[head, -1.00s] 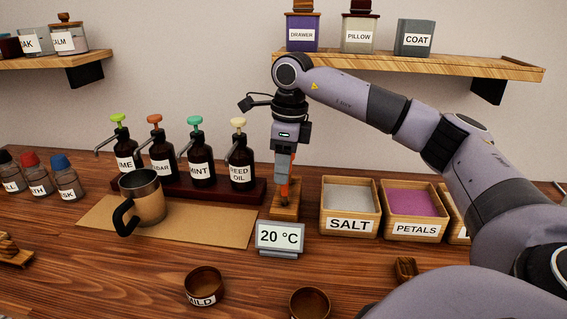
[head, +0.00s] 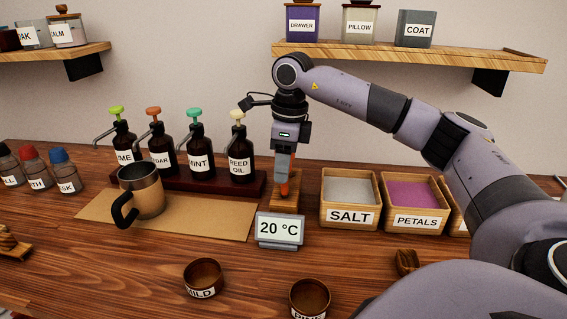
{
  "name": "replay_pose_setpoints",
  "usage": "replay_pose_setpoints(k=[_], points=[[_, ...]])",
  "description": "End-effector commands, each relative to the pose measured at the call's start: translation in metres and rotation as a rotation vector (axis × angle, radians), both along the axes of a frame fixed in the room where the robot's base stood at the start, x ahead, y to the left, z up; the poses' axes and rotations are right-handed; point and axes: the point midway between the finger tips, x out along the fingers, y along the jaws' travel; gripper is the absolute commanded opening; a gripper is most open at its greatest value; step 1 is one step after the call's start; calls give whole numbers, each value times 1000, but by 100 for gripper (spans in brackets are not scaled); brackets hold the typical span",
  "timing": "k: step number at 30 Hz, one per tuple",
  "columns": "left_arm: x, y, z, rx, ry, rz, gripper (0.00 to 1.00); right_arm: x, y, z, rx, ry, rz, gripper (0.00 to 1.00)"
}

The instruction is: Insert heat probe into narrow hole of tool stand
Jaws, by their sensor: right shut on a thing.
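My right gripper (head: 284,162) points straight down behind the temperature display and is shut on the heat probe (head: 284,188), an orange-red piece showing below the fingers. The probe is upright, right over the wooden tool stand (head: 276,205). Its lower end appears at or in the stand's top. The narrow hole is hidden, so I cannot tell how deep the probe sits. The display (head: 279,229) in front reads 20 °C. My left gripper is not in view.
Salt (head: 349,188) and petals (head: 414,192) boxes stand right of the stand. Pump bottles on a dark rack (head: 190,184) stand to its left. A steel mug (head: 143,190) is on the brown mat (head: 195,224). Small bowls (head: 203,277) are in front. A shelf (head: 420,55) hangs above.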

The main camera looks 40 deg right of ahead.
Motion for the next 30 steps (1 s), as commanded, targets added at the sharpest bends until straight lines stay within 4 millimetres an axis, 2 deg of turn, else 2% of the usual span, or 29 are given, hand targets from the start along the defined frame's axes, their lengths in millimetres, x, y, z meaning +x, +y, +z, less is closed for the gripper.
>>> replay_pose_setpoints(k=[2,3,5,16,24,30], points=[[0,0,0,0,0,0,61,0,0,-2,0,5,1,13],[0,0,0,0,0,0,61,0,0,-2,0,5,1,53],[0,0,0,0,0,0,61,-1,0,-2,0,5,1,72],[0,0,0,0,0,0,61,0,0,4,-1,2,1,73],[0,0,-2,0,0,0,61,-3,-2,46,1,-1,1,73],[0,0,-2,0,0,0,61,-5,-3,67,0,3,0,73]])
